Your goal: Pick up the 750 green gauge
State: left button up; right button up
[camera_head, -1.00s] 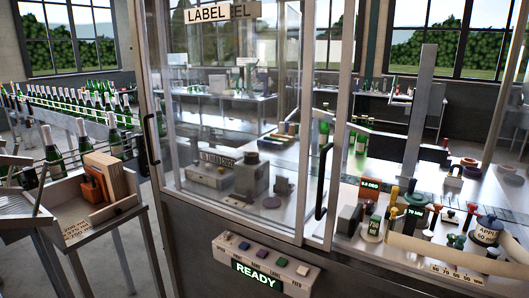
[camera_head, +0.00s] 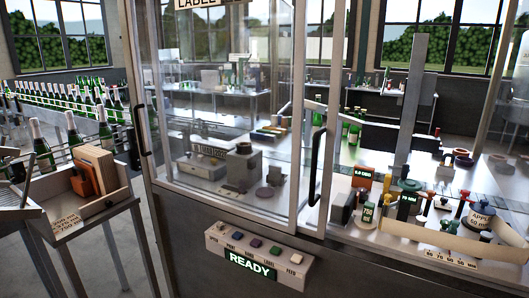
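The green gauge (camera_head: 367,214) marked 750 stands upright on the worktop at the right, close to its front edge. It is small, with a dark knob on top. A dark block (camera_head: 344,207) stands just left of it. A green piece with a lit 70 MM label (camera_head: 407,200) stands to its right. Neither of my grippers shows in the head view.
A glass-doored cabinet (camera_head: 225,120) with black handles fills the middle. A button panel reading READY (camera_head: 252,264) is on its front. Several coloured-knob tools and a cream rail (camera_head: 440,243) crowd the worktop's right. A side stand (camera_head: 90,208) is at left.

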aim_at(368, 210)
jog(key=i+j+z, duration=0.3)
jog(key=i+j, duration=0.15)
jog(key=j, duration=0.25)
jog(key=i+j+z, duration=0.15)
jog(key=i+j, duration=0.1)
jog(key=j, duration=0.1)
